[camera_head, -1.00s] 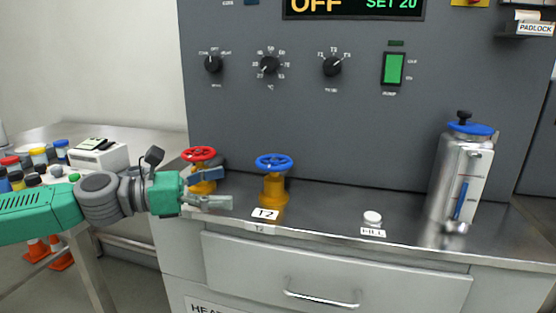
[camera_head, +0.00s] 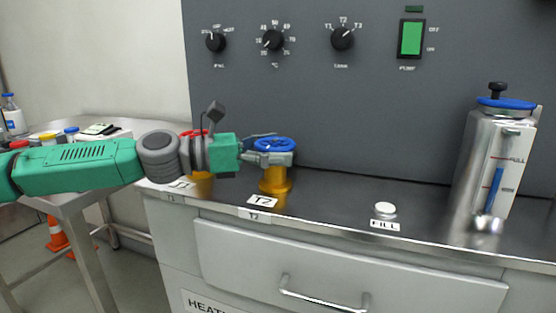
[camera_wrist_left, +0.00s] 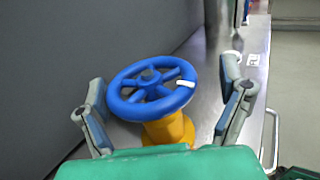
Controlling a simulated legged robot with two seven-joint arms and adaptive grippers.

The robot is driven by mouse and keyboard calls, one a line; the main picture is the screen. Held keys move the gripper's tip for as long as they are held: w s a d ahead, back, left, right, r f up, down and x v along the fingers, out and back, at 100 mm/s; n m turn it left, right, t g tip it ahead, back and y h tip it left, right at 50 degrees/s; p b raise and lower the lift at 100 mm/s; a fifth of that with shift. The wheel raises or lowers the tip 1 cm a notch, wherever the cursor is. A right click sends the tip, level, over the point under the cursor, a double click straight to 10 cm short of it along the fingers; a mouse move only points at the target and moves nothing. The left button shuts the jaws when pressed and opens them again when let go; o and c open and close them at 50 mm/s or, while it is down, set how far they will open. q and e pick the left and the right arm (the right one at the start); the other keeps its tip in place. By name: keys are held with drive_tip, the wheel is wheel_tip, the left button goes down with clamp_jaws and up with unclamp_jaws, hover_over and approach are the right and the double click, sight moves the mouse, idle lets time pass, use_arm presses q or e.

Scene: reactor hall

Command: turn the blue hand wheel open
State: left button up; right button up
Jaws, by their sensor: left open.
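The blue hand wheel (camera_head: 275,145) sits on a yellow valve body (camera_head: 275,180) behind the T2 label (camera_head: 262,201). My left gripper (camera_head: 270,150) is open, with its fingers at either side of the wheel. In the left wrist view the blue wheel (camera_wrist_left: 151,88), with a white mark on its rim, lies between the two spread fingers of the gripper (camera_wrist_left: 165,105). Gaps show between the fingers and the rim there. My right gripper is in neither view.
A red hand wheel (camera_head: 194,133) is mostly hidden behind my left arm. A white FILL button (camera_head: 386,209) and a metal tank (camera_head: 492,160) stand to the right. The grey panel (camera_head: 330,100) rises behind the counter. A drawer handle (camera_head: 323,297) juts out below.

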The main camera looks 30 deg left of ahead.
use_arm(q)
drive_tip(key=shift+w, duration=0.1)
drive_tip(key=shift+a+f, duration=0.15)
drive_tip(key=shift+a, duration=0.95)
drive_tip(key=c, duration=0.5)
drive_tip(key=shift+d, duration=0.15)
drive_tip(key=c, duration=0.7)
drive_tip(key=shift+o, duration=0.2)
drive_tip(key=shift+d, duration=0.5)
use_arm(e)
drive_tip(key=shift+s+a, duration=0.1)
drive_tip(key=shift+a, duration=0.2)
use_arm(q)
drive_tip(key=shift+w+a, duration=0.1)
drive_tip(key=shift+r+n+t+y+p, duration=0.3)
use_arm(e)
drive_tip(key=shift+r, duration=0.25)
